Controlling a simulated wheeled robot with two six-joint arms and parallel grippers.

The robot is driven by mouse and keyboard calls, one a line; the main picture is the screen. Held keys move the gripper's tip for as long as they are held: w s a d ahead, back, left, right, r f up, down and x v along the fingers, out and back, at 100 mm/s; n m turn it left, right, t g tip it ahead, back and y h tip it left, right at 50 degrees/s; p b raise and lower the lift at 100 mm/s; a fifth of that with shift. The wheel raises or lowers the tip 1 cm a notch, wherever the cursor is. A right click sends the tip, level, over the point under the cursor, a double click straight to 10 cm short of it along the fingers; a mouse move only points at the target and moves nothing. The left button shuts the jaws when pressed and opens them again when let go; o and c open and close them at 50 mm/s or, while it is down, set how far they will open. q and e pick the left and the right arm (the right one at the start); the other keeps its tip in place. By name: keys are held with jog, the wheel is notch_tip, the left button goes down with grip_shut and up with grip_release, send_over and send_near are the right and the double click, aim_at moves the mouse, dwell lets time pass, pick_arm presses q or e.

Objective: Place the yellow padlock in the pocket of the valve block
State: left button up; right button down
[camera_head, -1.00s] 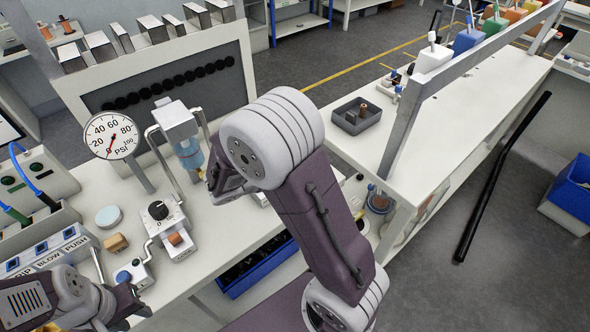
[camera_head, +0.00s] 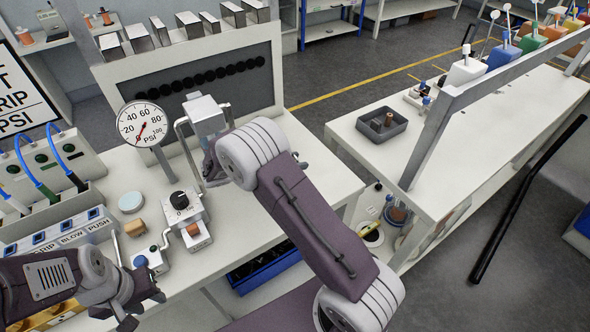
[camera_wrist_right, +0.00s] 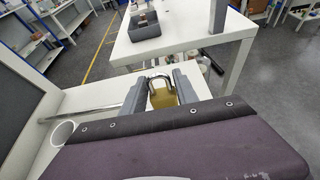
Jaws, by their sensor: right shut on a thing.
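The yellow padlock (camera_wrist_right: 162,96), with a steel shackle, is between the two grey fingers of my right gripper (camera_wrist_right: 160,88) in the right wrist view. The gripper is shut on it. In the head view my right gripper (camera_head: 211,163) is mostly hidden behind its own wrist, and the padlock cannot be made out. What appears to be the valve block (camera_head: 184,207), a silver block with a black knob, stands on the bench left of this gripper. I cannot make out its pocket. My left gripper (camera_head: 142,310) is open and empty at the lower left, in front of the block.
A pressure gauge (camera_head: 141,123) and a silver-topped unit (camera_head: 205,114) stand behind the block. A grey tray (camera_head: 382,125) sits on the other table. Bare bench lies right of the block.

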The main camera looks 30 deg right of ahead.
notch_tip(320, 180, down, 4)
jog(key=shift+w+d+f, duration=0.1)
jog(key=c, duration=0.9)
grip_release()
jog(key=shift+c, duration=0.2)
